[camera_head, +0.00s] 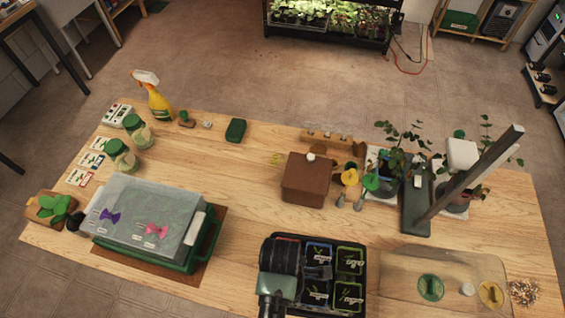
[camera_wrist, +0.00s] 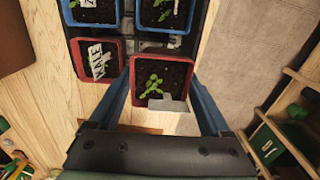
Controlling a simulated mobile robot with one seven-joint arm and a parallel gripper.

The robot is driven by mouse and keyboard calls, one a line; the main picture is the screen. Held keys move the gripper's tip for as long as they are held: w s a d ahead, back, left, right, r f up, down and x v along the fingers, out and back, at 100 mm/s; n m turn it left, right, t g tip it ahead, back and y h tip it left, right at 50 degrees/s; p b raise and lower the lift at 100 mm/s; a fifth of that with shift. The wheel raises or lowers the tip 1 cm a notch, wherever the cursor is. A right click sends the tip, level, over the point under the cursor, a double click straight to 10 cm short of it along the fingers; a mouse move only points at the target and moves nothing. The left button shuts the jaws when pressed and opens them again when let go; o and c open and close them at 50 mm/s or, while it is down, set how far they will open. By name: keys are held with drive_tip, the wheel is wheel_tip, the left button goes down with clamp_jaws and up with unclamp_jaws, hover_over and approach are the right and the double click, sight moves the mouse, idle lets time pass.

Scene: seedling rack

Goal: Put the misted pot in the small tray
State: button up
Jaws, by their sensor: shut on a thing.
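My gripper (camera_wrist: 158,88) is shut on a red pot (camera_wrist: 148,119) with a small green seedling and a pale label in dark soil. In the head view my gripper (camera_head: 276,290) is over the left part of the black pot tray (camera_head: 363,252) and hides the held pot. Another red pot (camera_wrist: 79,62) and a blue pot (camera_wrist: 72,18) stand close by in the wrist view. I cannot tell whether the held pot is clear of its slot, and mist is too fine to see. A shallow clear tray (camera_head: 385,262) lies to the right; I cannot tell whether it is the small tray.
A lidded green tray (camera_head: 205,250) stands at the left. A brown box (camera_head: 306,182) and tall potted plants (camera_head: 395,150) stand behind the black tray. A grey post (camera_head: 470,175) rises at the right. Bare wood lies between the green tray and the black tray.

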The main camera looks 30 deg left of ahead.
drive_tip(key=shift+f, duration=2.2)
drive_tip(key=shift+f, duration=0.15)
drive_tip(key=o, duration=1.2)
wheel_tip(320, 180, up, 12)
drive_tip(key=shift+r, duration=0.2)
